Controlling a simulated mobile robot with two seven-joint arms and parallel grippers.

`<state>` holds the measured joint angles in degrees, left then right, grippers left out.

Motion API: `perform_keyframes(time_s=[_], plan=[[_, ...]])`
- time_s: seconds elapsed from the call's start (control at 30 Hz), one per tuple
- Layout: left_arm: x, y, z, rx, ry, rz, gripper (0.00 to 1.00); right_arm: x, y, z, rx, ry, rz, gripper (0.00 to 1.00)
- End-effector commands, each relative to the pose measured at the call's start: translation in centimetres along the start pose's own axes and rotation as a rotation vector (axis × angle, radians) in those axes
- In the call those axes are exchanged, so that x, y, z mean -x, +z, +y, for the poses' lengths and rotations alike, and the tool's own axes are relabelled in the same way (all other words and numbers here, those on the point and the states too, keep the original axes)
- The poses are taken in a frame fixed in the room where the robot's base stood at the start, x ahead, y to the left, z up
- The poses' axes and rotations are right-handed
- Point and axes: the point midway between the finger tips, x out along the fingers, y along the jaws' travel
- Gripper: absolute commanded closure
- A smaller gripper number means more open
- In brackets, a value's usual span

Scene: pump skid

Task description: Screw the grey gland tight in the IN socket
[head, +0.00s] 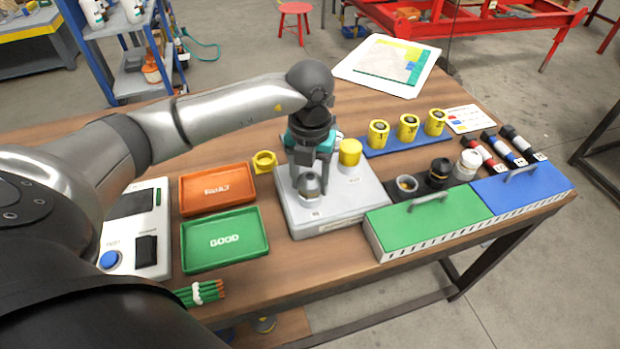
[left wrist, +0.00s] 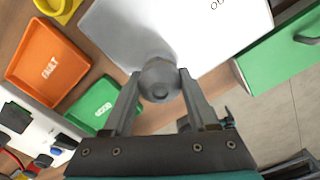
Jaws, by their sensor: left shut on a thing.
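The grey gland (head: 309,186) stands upright at the near left part of the pale grey pump block (head: 345,215). My left gripper (head: 313,178) points down over it, and its two fingers are shut on the gland. In the left wrist view the gland (left wrist: 158,82) sits between the fingertips (left wrist: 160,85), with the block (left wrist: 185,25) right behind it. The gland and fingers hide the IN socket, so I cannot tell how deep the gland sits. A yellow cap (head: 350,152) stands on the block's far right part. My right gripper is not in view.
An orange FAULT tray (head: 217,205) and a green GOOD tray (head: 224,262) lie left of the block. Green (head: 430,246) and blue (head: 525,202) lidded boxes stand at right. Several yellow parts stand on a blue strip (head: 397,146).

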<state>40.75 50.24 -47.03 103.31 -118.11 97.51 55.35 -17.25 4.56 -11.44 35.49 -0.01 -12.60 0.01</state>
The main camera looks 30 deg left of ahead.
Motion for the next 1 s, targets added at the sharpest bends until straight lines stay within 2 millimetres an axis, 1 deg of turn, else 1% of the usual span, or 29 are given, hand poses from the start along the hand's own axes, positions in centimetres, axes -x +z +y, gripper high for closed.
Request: perform_keyframes(time_s=[0.07, 0.13, 0.3, 0.4, 0.63, 0.83, 1.0], plan=[[0.0, 0.0, 0.0, -0.016, 0.000, -0.001, 0.95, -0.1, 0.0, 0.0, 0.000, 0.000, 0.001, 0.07], [-0.1, 0.1, 0.0, -0.068, 0.000, -0.002, 0.95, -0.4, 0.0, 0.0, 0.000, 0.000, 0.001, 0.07], [-0.1, 0.1, 0.0, -0.269, 0.000, -0.003, 0.95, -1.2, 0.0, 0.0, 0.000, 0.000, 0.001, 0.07], [-0.1, 0.0, 0.0, -0.357, 0.001, -0.002, 0.95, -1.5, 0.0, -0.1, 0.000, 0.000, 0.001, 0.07], [-0.1, 0.1, 0.0, -0.461, 0.001, -0.002, 0.95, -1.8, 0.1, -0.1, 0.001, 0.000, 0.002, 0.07], [-0.1, 0.1, 0.0, -0.688, 0.002, -0.003, 0.95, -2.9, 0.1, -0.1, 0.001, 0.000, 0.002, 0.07], [-0.1, 0.0, 0.0, -0.795, 0.001, -0.001, 0.95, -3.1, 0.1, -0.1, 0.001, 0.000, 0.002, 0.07]])
